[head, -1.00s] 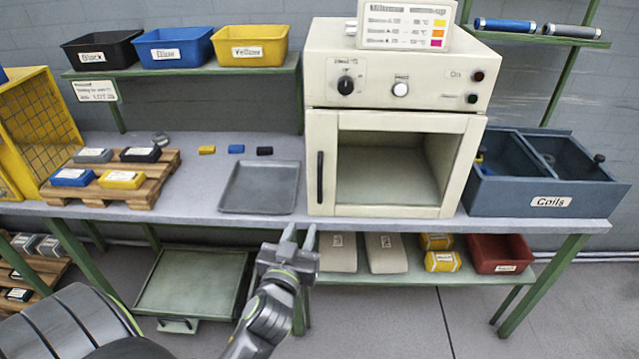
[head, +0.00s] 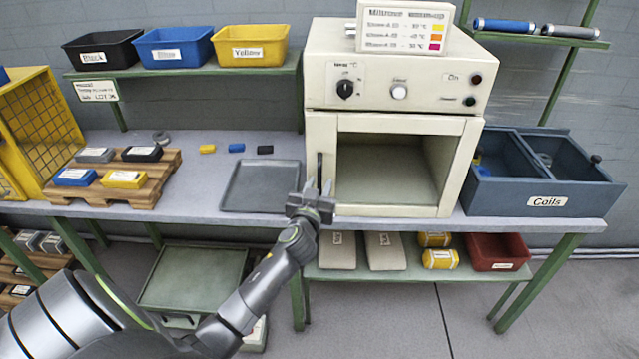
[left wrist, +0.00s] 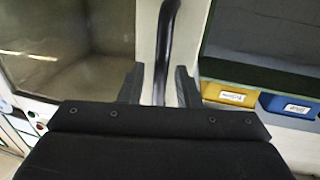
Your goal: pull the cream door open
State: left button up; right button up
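The cream door (head: 398,211) is shut on the front of the cream oven (head: 320,70), with a large window in it. Its black upright handle (head: 320,166) is at the door's left edge. My left gripper (head: 318,186) is at the handle's lower part in the head view. In the left wrist view the handle (left wrist: 165,45) runs between the two fingers of my left gripper (left wrist: 159,86), with a gap on each side. The fingers are open and not closed on it. My right gripper is not in view.
A grey tray (head: 232,205) lies on the bench left of the oven. A blue-grey coils bin (head: 500,200) stands right of it. A sign (head: 405,12) stands on top. The lower shelf (head: 375,272) holds sacks and a red bin (head: 498,252). The space before the door looks clear.

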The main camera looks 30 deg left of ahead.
pick_arm(q)
jog(key=shift+w+a, duration=0.15)
jog(key=shift+w, duration=0.15)
grip_shut()
dwell(0.3)
